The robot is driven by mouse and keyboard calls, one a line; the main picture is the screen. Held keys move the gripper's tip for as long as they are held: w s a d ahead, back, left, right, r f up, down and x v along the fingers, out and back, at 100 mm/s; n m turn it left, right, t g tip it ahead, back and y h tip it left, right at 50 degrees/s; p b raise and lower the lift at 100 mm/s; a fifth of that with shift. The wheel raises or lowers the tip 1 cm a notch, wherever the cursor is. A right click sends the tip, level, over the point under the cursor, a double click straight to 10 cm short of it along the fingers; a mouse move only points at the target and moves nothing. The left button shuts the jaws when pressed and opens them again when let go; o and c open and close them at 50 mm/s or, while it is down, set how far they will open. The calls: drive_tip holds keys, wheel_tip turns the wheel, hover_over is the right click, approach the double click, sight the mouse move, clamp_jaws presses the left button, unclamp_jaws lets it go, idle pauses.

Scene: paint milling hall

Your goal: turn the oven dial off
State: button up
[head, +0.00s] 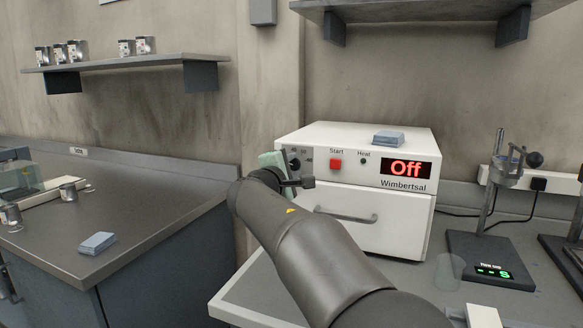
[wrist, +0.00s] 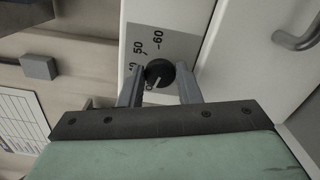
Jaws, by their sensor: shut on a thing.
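The oven (head: 377,218) is a white box on the right bench, with a red lit display (head: 405,169) reading "Off", a red Start button (head: 336,164) and a drawer-like door with a bar handle. Its dial is a round black knob (wrist: 159,73) with a pale pointer line, on a grey scale plate (wrist: 160,45) marked 50 and 60; a lower mark is partly covered. My gripper (wrist: 160,92) is shut on the dial, one finger on each side. In the head view my arm and gripper (head: 284,172) cover part of the dial's panel.
A blue-grey block (head: 389,138) lies on top of the oven. A stand with a lit readout (head: 492,271) and a clear cup (head: 449,271) are at right. The left bench (head: 150,215) holds several cans and another block (head: 97,243).

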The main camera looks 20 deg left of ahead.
drive_tip(key=o, duration=1)
drive_tip(key=shift+c, duration=0.2)
drive_tip(key=shift+s, duration=0.1)
drive_tip(key=s+b, duration=0.1)
drive_tip(key=s, duration=1.6)
drive_tip(key=shift+a, duration=0.35)
drive_tip(key=shift+s, duration=0.1)
